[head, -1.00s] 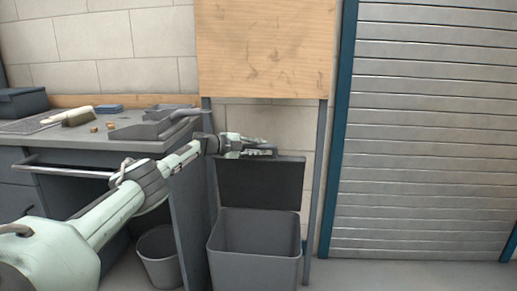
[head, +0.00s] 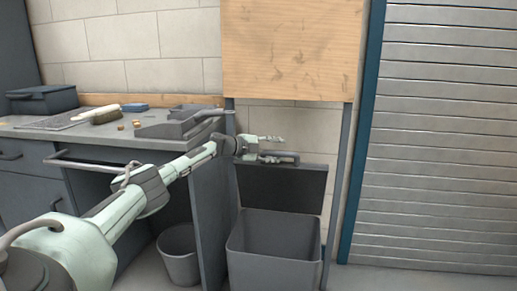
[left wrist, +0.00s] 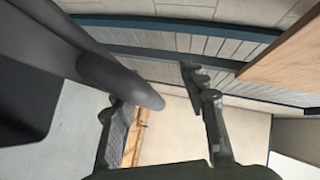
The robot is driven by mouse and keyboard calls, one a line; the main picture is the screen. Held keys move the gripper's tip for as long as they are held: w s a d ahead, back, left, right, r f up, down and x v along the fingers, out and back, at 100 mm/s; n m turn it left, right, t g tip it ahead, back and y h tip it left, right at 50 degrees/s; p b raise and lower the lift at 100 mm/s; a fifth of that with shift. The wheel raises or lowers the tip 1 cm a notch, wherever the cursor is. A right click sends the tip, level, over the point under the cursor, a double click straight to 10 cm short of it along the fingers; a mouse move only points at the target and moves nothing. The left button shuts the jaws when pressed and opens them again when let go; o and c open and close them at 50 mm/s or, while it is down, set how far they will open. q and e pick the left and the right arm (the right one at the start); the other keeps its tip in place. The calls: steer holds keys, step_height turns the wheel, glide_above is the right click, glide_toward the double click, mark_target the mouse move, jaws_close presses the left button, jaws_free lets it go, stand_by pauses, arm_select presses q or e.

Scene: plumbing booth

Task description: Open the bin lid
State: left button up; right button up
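The grey bin (head: 272,262) stands on the floor in the head view, its top open. Its dark lid (head: 283,190) stands upright at the back of the bin. A dark handle (head: 288,156) is at the lid's top edge. My left gripper (head: 277,148) is at this edge, fingers spread, with the lower finger close to the handle. In the left wrist view my left gripper (left wrist: 152,112) is open with nothing between its fingers. A dark rounded bar (left wrist: 120,80), apparently the handle, passes beside the left finger; I cannot tell if they touch. My right gripper is not in view.
A workbench (head: 100,137) with tools stands left of the bin. A small grey bucket (head: 179,257) is under it. A wooden board (head: 290,45) hangs above the lid on grey posts. A metal shutter (head: 440,140) is at right, with clear floor before it.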

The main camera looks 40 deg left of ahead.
arm_select(q)
steer(key=v, duration=1)
steer(key=shift+r, duration=0.3)
steer(key=shift+w+f, duration=0.1)
